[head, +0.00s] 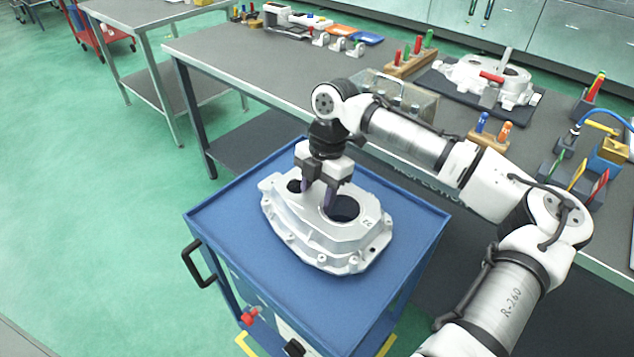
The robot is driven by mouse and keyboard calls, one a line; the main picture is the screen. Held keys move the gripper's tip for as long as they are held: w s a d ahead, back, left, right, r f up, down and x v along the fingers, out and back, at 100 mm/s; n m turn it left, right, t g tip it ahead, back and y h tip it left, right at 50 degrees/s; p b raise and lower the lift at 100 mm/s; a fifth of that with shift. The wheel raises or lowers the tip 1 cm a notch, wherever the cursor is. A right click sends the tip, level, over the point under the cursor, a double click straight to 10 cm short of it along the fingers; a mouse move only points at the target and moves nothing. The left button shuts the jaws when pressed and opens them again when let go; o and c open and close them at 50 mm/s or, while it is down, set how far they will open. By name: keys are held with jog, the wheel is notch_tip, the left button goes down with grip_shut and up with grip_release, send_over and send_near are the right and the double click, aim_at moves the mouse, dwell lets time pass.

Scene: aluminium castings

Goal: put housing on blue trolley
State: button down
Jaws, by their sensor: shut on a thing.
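The housing (322,241) is a light grey aluminium casting with a large round opening, a smaller hole and bolt lugs around its flange. It lies flat over the top of the blue trolley (222,205), near the middle; whether it touches the top all round I cannot tell. My gripper (318,199) points down from above and is shut on the housing, with its fingers at the web between the two openings. The finger ends are partly hidden in the openings.
A grey workbench (240,62) stands close behind the trolley. It holds another casting (487,78) on a dark mat, a metal box (400,98) and tool blocks. The trolley's black handle (196,264) sticks out left. Green floor at left is clear.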

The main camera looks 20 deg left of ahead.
jog(key=shift+f, duration=0.75)
jog(key=c, duration=0.8)
grip_release()
jog(key=shift+o, duration=0.2)
jog(key=b+v, duration=0.1)
jog(key=v, duration=1.1)
